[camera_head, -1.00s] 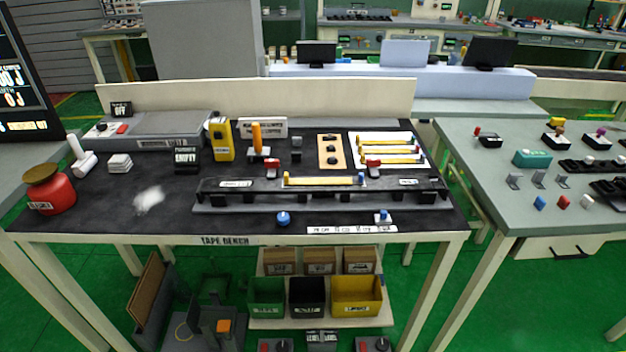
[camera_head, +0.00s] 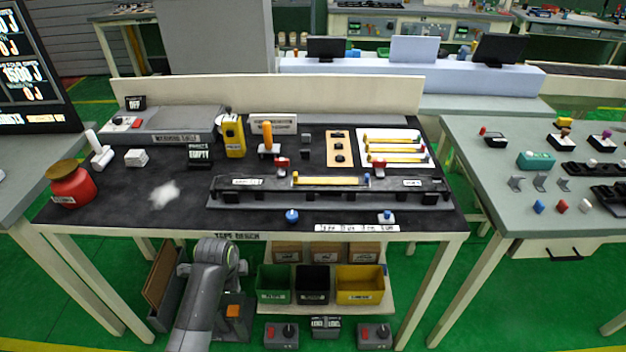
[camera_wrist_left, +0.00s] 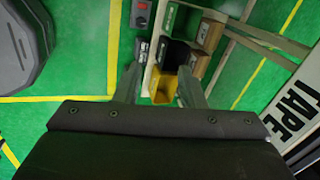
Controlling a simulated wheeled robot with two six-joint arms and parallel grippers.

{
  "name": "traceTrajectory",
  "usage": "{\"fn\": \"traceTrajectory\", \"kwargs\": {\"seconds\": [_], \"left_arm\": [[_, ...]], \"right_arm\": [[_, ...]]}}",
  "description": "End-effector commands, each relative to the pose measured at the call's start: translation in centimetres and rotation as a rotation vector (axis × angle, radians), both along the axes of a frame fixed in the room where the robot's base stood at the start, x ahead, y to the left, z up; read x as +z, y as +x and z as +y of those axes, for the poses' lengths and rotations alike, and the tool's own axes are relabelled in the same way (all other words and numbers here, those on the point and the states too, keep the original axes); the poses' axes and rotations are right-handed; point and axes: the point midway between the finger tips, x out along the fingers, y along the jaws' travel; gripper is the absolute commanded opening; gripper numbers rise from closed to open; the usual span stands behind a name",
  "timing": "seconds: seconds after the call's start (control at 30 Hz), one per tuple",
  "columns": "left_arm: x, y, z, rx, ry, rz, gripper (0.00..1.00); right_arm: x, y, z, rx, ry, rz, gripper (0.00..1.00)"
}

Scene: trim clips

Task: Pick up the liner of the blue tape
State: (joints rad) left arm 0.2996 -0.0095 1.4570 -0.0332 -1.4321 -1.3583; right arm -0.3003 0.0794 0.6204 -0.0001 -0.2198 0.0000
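On the tape bench, a long dark fixture (camera_head: 240,198) carries a yellow strip (camera_head: 330,181) with a blue peg (camera_head: 366,180) at its right end. Several more yellow strips (camera_head: 392,150) lie on a white card behind it. I cannot tell which piece is the blue tape's liner. A blue knob (camera_head: 292,216) and a blue piece on a white base (camera_head: 387,216) sit near the front edge. My left arm rises in front of the bench; its gripper is not discernible in the head view. In the left wrist view the left gripper (camera_wrist_left: 160,85) has its fingers apart, nothing between them. My right gripper is out of view.
Green, black and yellow bins (camera_head: 360,286) stand on a shelf under the bench. A red jar (camera_head: 73,188), a white patch (camera_head: 165,194) and a yellow device (camera_head: 233,137) are on the bench. The bench's front edge lies beyond my left arm.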

Motion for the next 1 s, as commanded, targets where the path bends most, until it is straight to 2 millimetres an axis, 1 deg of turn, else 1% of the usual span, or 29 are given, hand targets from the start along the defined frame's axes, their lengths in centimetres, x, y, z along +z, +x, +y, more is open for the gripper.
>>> {"fn": "traceTrajectory", "kwargs": {"seconds": [0.03, 0.07, 0.1, 0.23, 0.27, 0.37, 0.47, 0.57, 0.67, 0.7, 0.8, 0.9, 1.0], "left_arm": [[3.5, 1.1, -0.7, -0.069, 0.018, -0.019, 0.36], [5.0, 1.5, -1.0, -0.109, 0.03, -0.024, 0.36], [7.0, 1.9, -1.3, -0.161, 0.046, -0.03, 0.36], [13.0, 2.7, -2.4, -0.316, 0.094, -0.05, 0.36], [12.9, 3.3, -2.8, -0.355, 0.105, -0.044, 0.36], [14.8, 5.1, -4.2, -0.488, 0.147, -0.046, 0.36], [17.3, 6.8, -5.7, -0.635, 0.196, -0.052, 0.36], [20.6, 8.7, -7.6, -0.815, 0.26, -0.058, 0.36], [24.6, 10.5, -9.8, -1.027, 0.341, -0.062, 0.36], [26.2, 11.0, -10.7, -1.112, 0.376, -0.063, 0.36], [29.9, 12.1, -12.7, -1.308, 0.457, -0.061, 0.36], [32.8, 12.6, -14.2, -1.457, 0.522, -0.055, 0.36], [34.6, 12.8, -15.1, -1.553, 0.563, -0.048, 0.36]], "right_arm": [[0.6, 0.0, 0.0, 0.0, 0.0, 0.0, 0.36], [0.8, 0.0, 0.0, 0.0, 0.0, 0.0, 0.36], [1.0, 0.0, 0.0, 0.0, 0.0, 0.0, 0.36], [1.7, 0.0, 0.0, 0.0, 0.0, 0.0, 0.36], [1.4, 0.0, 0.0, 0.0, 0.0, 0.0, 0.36], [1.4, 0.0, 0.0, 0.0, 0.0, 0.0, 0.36], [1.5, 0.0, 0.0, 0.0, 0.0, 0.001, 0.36], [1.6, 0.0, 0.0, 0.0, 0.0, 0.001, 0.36], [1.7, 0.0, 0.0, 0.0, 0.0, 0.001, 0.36], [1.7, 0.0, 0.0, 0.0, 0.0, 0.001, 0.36], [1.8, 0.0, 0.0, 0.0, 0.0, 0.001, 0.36], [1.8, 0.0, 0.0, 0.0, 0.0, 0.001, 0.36], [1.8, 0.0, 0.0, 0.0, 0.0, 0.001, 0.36]]}}
